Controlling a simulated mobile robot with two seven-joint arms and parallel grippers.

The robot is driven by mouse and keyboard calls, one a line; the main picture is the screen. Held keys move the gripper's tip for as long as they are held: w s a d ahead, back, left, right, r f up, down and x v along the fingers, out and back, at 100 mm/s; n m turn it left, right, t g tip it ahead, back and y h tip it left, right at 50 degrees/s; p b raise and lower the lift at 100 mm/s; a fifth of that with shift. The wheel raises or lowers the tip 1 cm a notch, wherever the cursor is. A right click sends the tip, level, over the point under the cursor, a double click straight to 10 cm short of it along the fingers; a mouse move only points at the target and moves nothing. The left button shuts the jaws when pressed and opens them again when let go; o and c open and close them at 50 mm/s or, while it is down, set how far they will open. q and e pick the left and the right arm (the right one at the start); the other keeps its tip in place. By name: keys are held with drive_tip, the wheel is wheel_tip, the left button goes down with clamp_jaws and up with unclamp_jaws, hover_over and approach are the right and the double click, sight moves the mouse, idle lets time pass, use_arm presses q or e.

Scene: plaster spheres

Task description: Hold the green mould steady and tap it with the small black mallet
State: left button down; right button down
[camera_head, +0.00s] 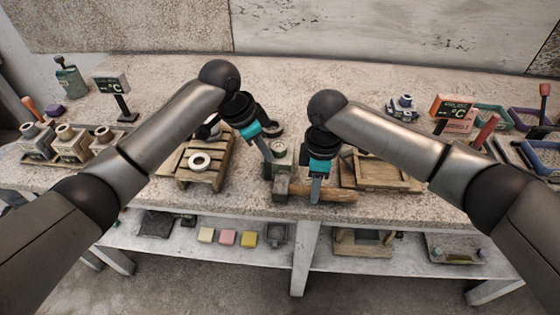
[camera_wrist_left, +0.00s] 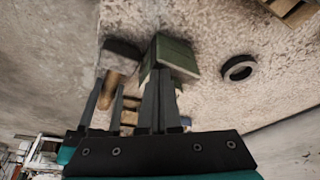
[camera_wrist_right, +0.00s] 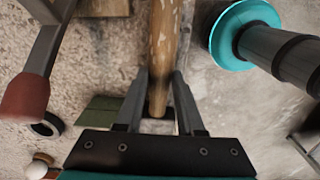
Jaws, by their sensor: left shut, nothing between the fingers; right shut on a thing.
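The green mould (camera_head: 282,153) stands near the table's front edge; it also shows in the left wrist view (camera_wrist_left: 176,52) and partly in the right wrist view (camera_wrist_right: 100,115). The small mallet lies level in front of it, with a dark block head (camera_head: 280,186) and a wooden handle (camera_head: 335,194) pointing right.
A wooden pallet (camera_head: 190,174) with a pale ring stands left of the mould. A wooden tray (camera_head: 378,178) lies to the right, close to the handle. A dark ring (camera_head: 272,128) lies behind the mould. The table's back middle is clear.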

use_arm(q)
drive_tip(key=shift+s+f, duration=0.15)
drive_tip(key=shift+f, duration=0.1)
use_arm(e)
drive_tip(key=shift+w, duration=0.7)
drive_tip(key=shift+s, duration=2.4)
drive_tip(key=shift+w, duration=0.1)
drive_tip(key=w, duration=0.4)
drive_tip(key=shift+w, duration=0.4)
drive_tip(key=shift+s, duration=2.35)
use_arm(q)
drive_tip(key=shift+a, duration=0.1)
